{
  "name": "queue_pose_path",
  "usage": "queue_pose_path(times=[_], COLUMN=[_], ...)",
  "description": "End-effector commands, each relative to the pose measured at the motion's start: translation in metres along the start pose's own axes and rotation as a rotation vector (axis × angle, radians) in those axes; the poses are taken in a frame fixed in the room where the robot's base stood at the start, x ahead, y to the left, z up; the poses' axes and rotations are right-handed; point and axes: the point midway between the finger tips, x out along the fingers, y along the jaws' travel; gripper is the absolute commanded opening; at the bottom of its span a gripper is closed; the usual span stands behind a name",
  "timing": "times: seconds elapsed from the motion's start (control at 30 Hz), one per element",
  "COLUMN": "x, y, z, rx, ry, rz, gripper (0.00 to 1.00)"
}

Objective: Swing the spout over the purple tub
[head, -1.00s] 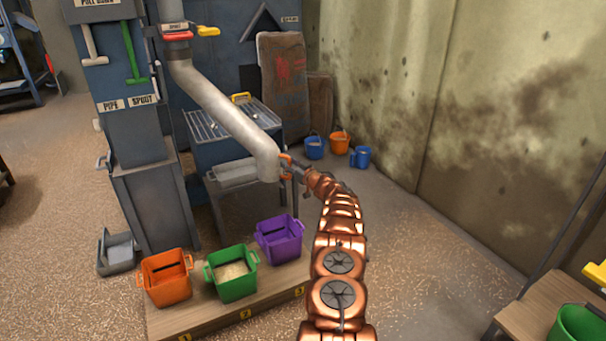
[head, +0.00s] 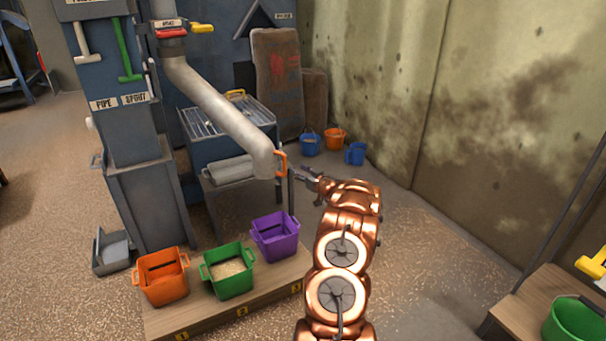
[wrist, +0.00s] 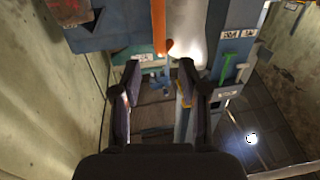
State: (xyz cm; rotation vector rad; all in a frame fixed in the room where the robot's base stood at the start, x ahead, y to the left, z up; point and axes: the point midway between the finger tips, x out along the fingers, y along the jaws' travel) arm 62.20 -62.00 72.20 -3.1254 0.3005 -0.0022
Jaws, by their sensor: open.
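The grey spout pipe (head: 220,110) slants down to the right from the machine column, and its elbow end (head: 263,162) hangs above the purple tub's area. An orange handle (head: 281,163) is fixed at the spout's end; an orange bar also shows in the wrist view (wrist: 160,28). The purple tub (head: 275,238) stands on the wooden platform at mark 3, with the green tub (head: 229,272) holding grain to its left and the orange tub (head: 162,278) farther left. My gripper (head: 305,173) is open, just right of the handle and apart from it. Its fingers show empty in the wrist view (wrist: 158,82).
A wire-topped blue box (head: 228,125) stands behind the spout. Small blue and orange buckets (head: 334,138) sit by the wall. A wooden table (head: 530,300) with a green bucket (head: 577,320) is at lower right. Floor between wall and platform is clear.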

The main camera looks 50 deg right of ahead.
Motion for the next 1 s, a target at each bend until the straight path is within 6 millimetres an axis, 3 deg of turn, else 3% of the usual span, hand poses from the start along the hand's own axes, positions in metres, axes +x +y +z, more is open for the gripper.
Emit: queue_pose_path(times=[0.2, 0.6, 0.77, 1.0], x=[-0.018, -0.022, -0.016, 0.019], y=[0.000, 0.000, -0.004, -0.033], z=[0.002, 0.001, -0.005, -0.043], rx=[0.004, 0.001, -0.002, -0.017], ry=[-0.003, -0.002, -0.008, -0.088], rz=[0.003, 0.001, 0.008, 0.077], gripper=[0.43, 0.42, 0.26, 0.01])
